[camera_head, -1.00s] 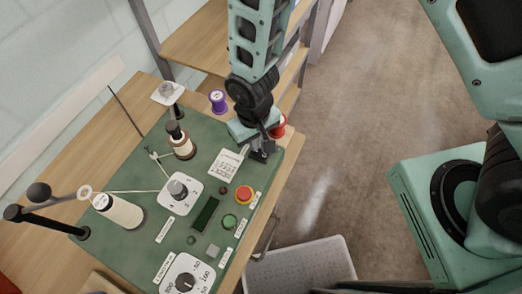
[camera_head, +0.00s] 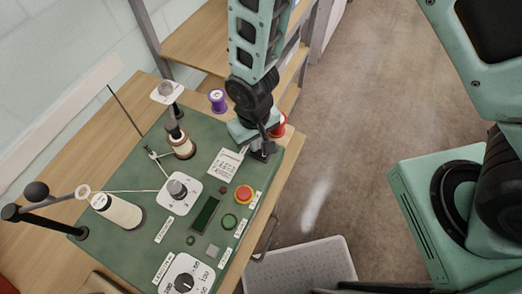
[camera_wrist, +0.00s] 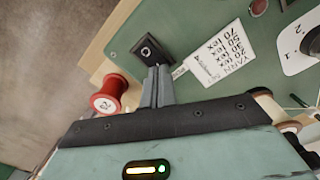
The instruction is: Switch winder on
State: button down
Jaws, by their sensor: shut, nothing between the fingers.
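The winder's green panel (camera_head: 150,190) lies on a wooden table. A black square switch (camera_head: 263,156) sits at its far right corner; the wrist view shows it with a small metal centre (camera_wrist: 146,50). My gripper (camera_head: 264,143) is shut and empty, pointing down close beside the switch. In the wrist view its fingertips (camera_wrist: 158,68) overlap the switch's near edge; I cannot tell whether they touch it. The switch's position is too small to read. The panel also carries a red stop button (camera_head: 244,193), a green button (camera_head: 229,221) and a dark display (camera_head: 206,213).
A yarn card (camera_head: 226,163) lies beside the switch. A red spool (camera_wrist: 106,103) and a purple spool (camera_head: 218,98) stand near the arm. A white cone (camera_head: 120,212) and thread guides occupy the left.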

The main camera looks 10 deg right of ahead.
jog(key=shift+f+b, duration=0.5)
jog(key=shift+f, duration=0.15)
jog(key=shift+r+p, duration=2.65)
jog(key=shift+r, duration=0.9)
jog(key=shift+r+b, duration=0.15)
jog(key=shift+b, duration=0.2)
jog(key=s+d+r+n+b, duration=0.3)
jog(key=s+d+r+b, duration=0.5)
jog(key=s+b, duration=0.3)
jog(key=shift+s+r+y+b, duration=0.15)
jog(key=shift+r+y+b, duration=0.15)
jog(key=shift+r+b, duration=0.5)
